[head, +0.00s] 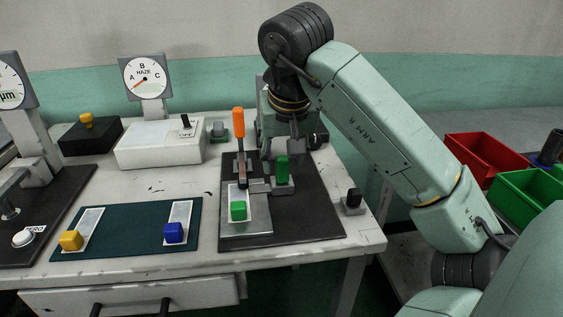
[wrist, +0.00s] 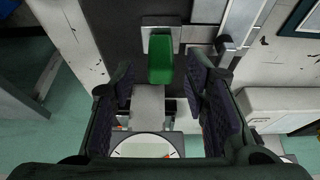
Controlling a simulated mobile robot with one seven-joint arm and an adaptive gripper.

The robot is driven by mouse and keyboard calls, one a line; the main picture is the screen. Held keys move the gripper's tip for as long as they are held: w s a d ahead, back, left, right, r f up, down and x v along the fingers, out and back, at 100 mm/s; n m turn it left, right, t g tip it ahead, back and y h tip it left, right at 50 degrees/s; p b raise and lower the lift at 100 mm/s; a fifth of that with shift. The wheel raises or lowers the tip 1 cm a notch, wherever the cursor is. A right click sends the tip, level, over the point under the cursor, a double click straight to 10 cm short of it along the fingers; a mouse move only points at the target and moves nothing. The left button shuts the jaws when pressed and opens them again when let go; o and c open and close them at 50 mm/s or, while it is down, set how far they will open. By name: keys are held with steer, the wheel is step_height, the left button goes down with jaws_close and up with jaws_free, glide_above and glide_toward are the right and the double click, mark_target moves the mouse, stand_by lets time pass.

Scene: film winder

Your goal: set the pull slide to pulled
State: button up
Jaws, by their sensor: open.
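A green upright handle (head: 282,169) stands on a grey base on the dark mat; it looks like the pull slide's grip, though no label shows. In the wrist view the green handle (wrist: 160,60) sits centred just beyond the gap between my fingertips. My gripper (wrist: 161,84) is open and empty, one finger on each side of the handle's line, with no visible contact. In the head view my gripper (head: 293,140) is behind and above the handle, partly hidden by my own arm.
An orange-handled lever (head: 239,125) stands close left of the handle. A green knob (head: 239,211) sits on a pale plate in front. A dial (wrist: 148,147) lies below my gripper. A small black switch (head: 353,198) stands right, near the table edge.

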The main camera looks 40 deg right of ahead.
steer(key=shift+x, duration=1.5)
steer(key=shift+c, duration=0.2)
jaws_close()
